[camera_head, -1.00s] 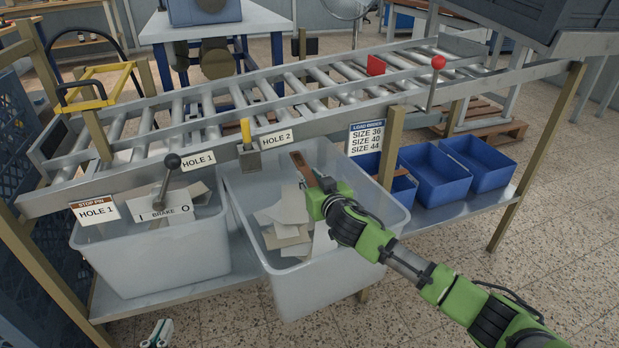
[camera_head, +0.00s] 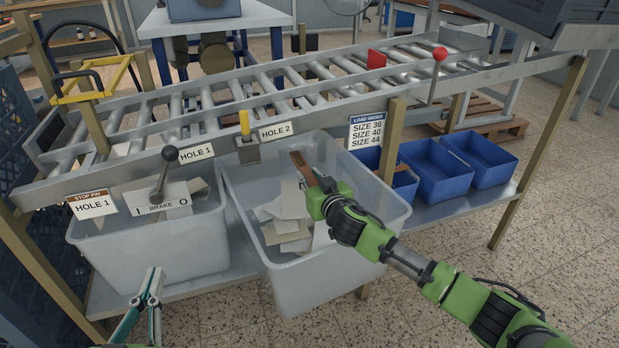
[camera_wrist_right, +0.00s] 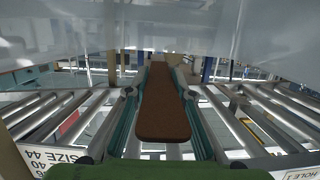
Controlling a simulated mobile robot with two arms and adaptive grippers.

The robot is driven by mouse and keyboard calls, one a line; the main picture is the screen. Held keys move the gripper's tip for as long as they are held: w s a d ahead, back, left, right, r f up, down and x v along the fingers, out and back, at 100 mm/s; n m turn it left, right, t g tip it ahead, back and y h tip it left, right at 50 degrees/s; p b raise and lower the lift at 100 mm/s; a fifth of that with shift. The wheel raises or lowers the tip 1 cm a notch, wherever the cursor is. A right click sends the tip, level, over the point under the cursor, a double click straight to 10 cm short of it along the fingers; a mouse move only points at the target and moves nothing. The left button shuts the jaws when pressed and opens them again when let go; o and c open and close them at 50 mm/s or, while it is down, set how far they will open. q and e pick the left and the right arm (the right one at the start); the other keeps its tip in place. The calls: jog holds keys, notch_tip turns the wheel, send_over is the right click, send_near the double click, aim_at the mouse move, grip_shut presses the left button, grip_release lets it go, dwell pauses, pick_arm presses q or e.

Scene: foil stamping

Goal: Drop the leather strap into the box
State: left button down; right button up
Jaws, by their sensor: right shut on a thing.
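The brown leather strap (camera_head: 302,166) is held in my right gripper (camera_head: 314,190). It also shows in the right wrist view (camera_wrist_right: 165,105), lying lengthwise between the two fingers. My right gripper is shut on it, over the large translucent box (camera_head: 310,287) in the middle. The strap's free end points up and left, within the box's outline. I cannot tell its exact height against the rim. Pale sheets (camera_head: 292,205) lie inside the box. My left gripper (camera_head: 154,272) is at the lower left, in front of the left bin; I cannot tell whether its fingers are apart.
A second translucent bin (camera_head: 150,262) with pale pieces stands to the left. A roller conveyor (camera_head: 290,82) runs behind, with a brake lever (camera_head: 170,155) and a yellow-handled stop pin (camera_head: 244,124). Blue bins (camera_head: 435,185) sit on the shelf to the right.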

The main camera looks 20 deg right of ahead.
aim_at(310, 178)
jog(key=o, duration=0.9)
notch_tip(310, 178, up, 10)
jog(key=shift+r, duration=0.1)
